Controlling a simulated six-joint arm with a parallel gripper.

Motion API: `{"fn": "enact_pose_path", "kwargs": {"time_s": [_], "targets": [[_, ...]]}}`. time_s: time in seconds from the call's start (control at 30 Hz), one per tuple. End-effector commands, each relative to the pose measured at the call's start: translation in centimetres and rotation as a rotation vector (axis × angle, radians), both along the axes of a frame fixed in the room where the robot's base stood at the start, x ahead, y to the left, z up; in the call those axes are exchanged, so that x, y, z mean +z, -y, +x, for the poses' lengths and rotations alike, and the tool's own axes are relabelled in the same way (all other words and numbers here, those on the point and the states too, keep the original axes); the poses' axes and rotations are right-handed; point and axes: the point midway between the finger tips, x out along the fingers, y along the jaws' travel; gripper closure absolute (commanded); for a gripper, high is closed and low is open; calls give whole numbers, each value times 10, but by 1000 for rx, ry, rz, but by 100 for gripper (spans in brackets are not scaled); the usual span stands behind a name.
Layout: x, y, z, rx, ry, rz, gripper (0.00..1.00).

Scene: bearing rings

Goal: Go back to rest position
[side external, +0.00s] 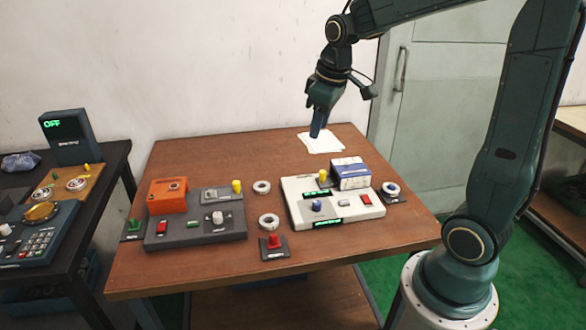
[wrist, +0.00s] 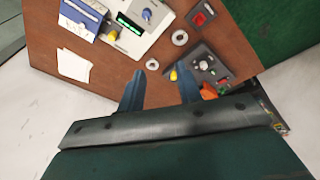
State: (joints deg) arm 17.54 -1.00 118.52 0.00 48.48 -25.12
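My gripper (side external: 317,134) hangs above the back of the brown table (side external: 190,260), in front of the white paper (side external: 322,140) in the side view. In the wrist view its two blue fingers (wrist: 160,84) stand apart with nothing between them. One bearing ring (side external: 262,187) and a second ring (side external: 269,222) lie on the table between the two machines. They also show in the wrist view, one farther (wrist: 180,38) and one nearer (wrist: 152,64). A third ring (side external: 391,189) sits on a small dark plate at the right.
A white machine (side external: 295,212) carries a blue-and-white box (side external: 350,175). A grey machine (side external: 205,235) carries an orange block (side external: 168,197). A red button (side external: 274,241) stands near the front edge. A black side table (side external: 100,165) stands left. The air around my gripper is clear.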

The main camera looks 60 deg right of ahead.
Motion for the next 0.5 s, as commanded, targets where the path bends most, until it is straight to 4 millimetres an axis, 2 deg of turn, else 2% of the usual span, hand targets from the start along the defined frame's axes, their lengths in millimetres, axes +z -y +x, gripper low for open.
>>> {"fn": "enact_pose_path", "kwargs": {"time_s": [0.2, 0.5], "targets": [[23, -36, -36, -22, 65, 10, 65], [38, -73, -89, -56, 149, 40, 65]]}}
